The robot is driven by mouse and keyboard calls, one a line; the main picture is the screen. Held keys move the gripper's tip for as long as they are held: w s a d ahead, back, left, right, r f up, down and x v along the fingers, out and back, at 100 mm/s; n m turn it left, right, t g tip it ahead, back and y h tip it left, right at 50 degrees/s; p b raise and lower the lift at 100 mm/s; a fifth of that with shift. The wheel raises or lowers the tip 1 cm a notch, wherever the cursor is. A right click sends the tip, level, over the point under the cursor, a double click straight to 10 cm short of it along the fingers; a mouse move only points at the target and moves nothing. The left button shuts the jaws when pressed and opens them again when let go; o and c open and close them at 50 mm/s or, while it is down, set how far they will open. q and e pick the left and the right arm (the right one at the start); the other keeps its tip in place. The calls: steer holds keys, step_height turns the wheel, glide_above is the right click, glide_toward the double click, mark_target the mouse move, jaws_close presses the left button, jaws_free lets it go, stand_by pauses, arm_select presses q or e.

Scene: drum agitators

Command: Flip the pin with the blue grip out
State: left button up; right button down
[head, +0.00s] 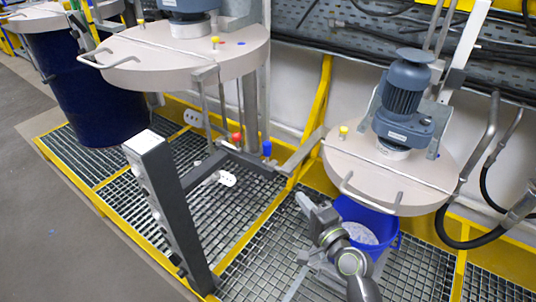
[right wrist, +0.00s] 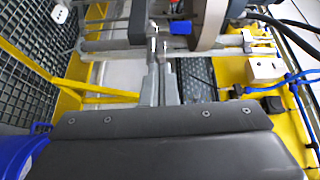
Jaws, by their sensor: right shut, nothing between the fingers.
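The pin with the blue grip (head: 267,148) stands upright on the dark frame below the middle drum lid in the head view. A pin with a red grip (head: 237,137) is to its left. My right gripper (head: 302,200) is shut and empty, apart from the blue grip, below and to the right of it in the head view. In the right wrist view the closed fingertips (right wrist: 159,42) point at the frame, and a blue piece (right wrist: 181,27), likely the blue grip, shows just past them to the right. My left gripper is out of view.
A lid with a grey motor (head: 403,92) hangs above a blue bucket (head: 371,222) at the right, close to my right arm. A dark post (head: 165,205) stands left on the grating. A yellow upright (head: 319,100) rises behind the blue grip.

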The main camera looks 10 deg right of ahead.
steer(key=shift+w+a+r, duration=0.1)
steer(key=shift+a+r, duration=0.05)
steer(key=shift+r, duration=0.5)
steer(key=shift+w+a+r, duration=0.1)
steer(key=shift+r, duration=0.5)
steer(key=shift+s, duration=0.1)
steer(key=p, duration=0.1)
glide_toward(269, 153)
steer(key=x, duration=0.7)
steer(key=shift+f, duration=0.1)
